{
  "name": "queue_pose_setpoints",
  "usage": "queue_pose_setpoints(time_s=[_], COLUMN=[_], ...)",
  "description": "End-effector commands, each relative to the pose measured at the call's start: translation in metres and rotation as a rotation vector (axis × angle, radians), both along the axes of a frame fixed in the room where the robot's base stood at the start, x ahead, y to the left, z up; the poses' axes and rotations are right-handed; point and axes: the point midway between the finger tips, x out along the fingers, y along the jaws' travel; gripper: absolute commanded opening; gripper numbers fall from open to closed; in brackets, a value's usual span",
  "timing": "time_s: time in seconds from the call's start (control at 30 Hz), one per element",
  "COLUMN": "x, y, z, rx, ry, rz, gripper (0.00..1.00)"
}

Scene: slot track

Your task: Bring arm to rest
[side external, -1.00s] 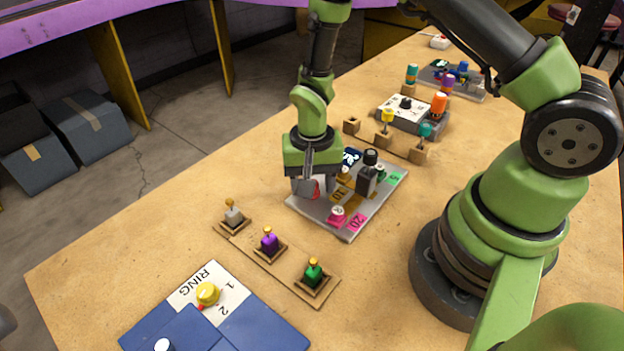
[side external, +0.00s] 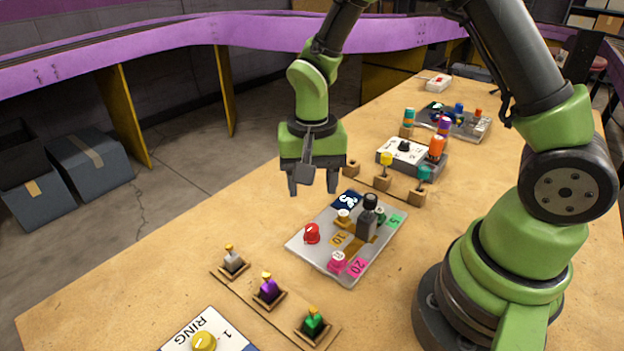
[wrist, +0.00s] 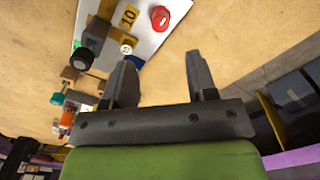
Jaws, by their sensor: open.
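My gripper (side external: 314,186) is open and empty, held in the air above the far left edge of the grey slot-track plate (side external: 318,262). Its two dark fingers point down and stand apart, with bare table between them in the wrist view (wrist: 160,75). A red knob (side external: 312,233) sits on the plate's left side, below the gripper, and shows in the wrist view (wrist: 160,18) beyond the fingers. A black-topped dark block (side external: 367,222) stands upright in the track near the plate's middle. A pink knob (side external: 338,261) sits near the front by a pink 20 label.
Grey, purple (side external: 267,288) and green (side external: 313,322) switches line the near table. A panel with a yellow knob (side external: 204,342) is at the front. A dial box (side external: 404,153) and yellow and teal posts stand behind the plate. Bare table lies left of the plate.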

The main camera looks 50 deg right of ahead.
Motion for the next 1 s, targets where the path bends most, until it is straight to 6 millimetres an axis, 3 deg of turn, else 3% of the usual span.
queue_pose_setpoints(time_s=[0.37,0.47,0.67,0.8,1.0], x=[0.0,-0.002,-0.025,-0.053,-0.099], y=[0.0,0.0,0.0,0.001,0.005], z=[0.007,0.027,0.097,0.138,0.177], rx=[0.003,0.011,0.038,0.05,0.051], ry=[-0.011,-0.053,-0.207,-0.326,-0.497], rz=[0.004,0.025,0.116,0.194,0.31], gripper=[0.52,0.52,0.52,0.52,0.52])
